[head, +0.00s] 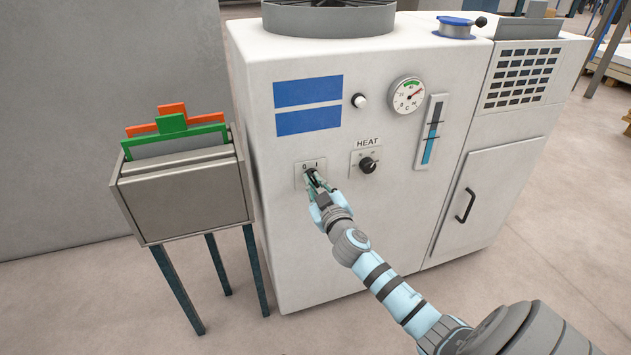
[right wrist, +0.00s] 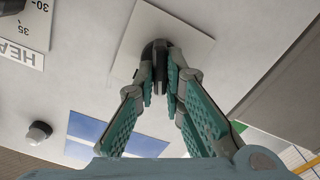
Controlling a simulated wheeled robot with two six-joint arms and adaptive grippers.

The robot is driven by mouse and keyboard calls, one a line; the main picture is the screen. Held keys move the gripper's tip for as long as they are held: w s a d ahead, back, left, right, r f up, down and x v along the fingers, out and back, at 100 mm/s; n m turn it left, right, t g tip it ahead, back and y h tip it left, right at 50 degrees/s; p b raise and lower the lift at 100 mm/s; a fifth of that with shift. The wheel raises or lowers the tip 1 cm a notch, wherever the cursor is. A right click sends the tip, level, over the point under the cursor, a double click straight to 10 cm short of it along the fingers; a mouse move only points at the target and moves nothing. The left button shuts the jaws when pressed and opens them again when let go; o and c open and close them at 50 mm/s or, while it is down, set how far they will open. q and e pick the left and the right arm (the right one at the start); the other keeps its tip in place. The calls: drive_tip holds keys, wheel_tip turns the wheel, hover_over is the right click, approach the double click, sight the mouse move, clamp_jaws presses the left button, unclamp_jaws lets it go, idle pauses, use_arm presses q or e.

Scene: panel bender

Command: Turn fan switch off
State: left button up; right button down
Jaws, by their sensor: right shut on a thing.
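The fan switch is a dark knob (head: 311,174) on a small light plate (head: 299,180) marked 0 and I, on the front of the white machine (head: 290,232). My right gripper (head: 315,184) reaches it from below right and covers much of it. In the right wrist view my right gripper (right wrist: 161,85) has its green padded fingers closed on both sides of the dark knob (right wrist: 155,52), in front of the plate (right wrist: 185,32). The fingers hide the knob's sides, so I cannot tell which mark it points at. My left gripper is out of view.
A HEAT knob (head: 367,165) sits just right of the switch. Above are a white button (head: 359,100), a round gauge (head: 408,95), a blue level tube (head: 432,136) and blue panels (head: 308,105). A metal box on legs (head: 185,199) stands left of the machine.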

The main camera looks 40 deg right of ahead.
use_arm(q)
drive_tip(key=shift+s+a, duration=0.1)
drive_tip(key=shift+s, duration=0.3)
use_arm(e)
drive_tip(key=shift+n, duration=0.5)
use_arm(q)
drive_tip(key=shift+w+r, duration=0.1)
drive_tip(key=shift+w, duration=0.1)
use_arm(e)
drive_tip(key=c, duration=1.7)
unclamp_jaws()
drive_tip(key=shift+s, duration=0.1)
drive_tip(key=v, duration=1.1)
drive_tip(key=shift+s+a, duration=0.2)
drive_tip(key=shift+s, duration=0.15)
